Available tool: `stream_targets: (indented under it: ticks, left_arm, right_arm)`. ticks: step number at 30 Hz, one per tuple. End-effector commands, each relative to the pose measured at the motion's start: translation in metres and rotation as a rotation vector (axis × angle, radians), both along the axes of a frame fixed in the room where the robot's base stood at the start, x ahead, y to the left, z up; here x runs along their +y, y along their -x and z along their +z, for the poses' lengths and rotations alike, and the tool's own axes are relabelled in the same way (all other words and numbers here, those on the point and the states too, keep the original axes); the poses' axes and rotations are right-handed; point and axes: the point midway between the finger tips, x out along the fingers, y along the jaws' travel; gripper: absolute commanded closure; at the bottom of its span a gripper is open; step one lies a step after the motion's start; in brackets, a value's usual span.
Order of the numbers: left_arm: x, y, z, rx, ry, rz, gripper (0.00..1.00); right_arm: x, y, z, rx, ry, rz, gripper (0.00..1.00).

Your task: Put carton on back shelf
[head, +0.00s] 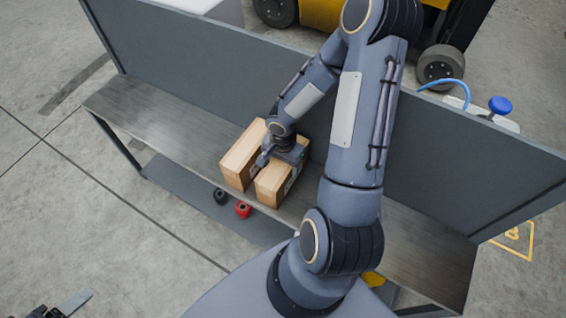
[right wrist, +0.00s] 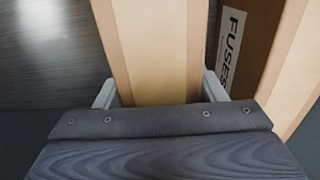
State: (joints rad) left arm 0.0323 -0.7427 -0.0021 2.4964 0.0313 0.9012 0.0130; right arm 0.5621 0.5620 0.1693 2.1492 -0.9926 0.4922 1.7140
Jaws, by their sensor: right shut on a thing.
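Two tan cartons are close side by side on the grey wood-grain shelf (head: 170,125). My right gripper (head: 281,160) is shut on the right-hand carton (head: 272,188), from above and behind. In the right wrist view the held carton (right wrist: 155,45) fills the middle, with a pale finger on each side. The other carton (head: 238,165) is just left of it in the head view; in the right wrist view a carton labelled FUSES (right wrist: 262,45) is beside the held one. Whether the held carton touches the shelf is unclear. My left gripper (head: 62,306) shows partly at the bottom left corner.
A tall grey back panel (head: 210,65) runs behind the shelf. A black item (head: 221,196) and a red item (head: 243,210) are on the lower board (head: 190,190). A yellow forklift (head: 320,14) and a blue-capped item (head: 500,105) are behind. The shelf's left part is clear.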

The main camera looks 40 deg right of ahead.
Motion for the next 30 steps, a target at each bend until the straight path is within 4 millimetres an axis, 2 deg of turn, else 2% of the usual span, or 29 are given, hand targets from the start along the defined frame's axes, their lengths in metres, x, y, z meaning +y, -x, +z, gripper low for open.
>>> stream_targets:
  ticks: [2,3,8,16,20,30]
  left_arm:
    - [0.0,0.0,-0.004,0.0,0.0,0.0,0.35]
    - [0.0,0.0,-0.004,0.0,0.0,0.0,0.35]
    - [0.0,0.0,-0.003,0.0,0.0,0.0,0.35]
    - [0.0,0.0,-0.002,0.0,0.0,0.0,0.35]
    - [0.0,0.0,0.003,0.0,0.0,0.0,0.35]
    - [0.0,0.0,0.012,0.0,0.0,0.0,0.35]
  right_arm:
    - [0.0,-0.001,-0.002,-0.003,0.001,0.0,0.91]
    - [0.0,0.0,-0.003,0.0,0.001,0.0,0.35]
    - [0.0,0.0,-0.002,0.0,0.0,0.0,0.15]
    - [0.0,0.0,-0.001,0.0,0.0,0.0,0.15]
    - [-0.001,-0.001,0.006,-0.003,0.001,-0.001,0.15]
    - [-0.001,-0.001,0.076,-0.006,0.003,-0.001,0.15]
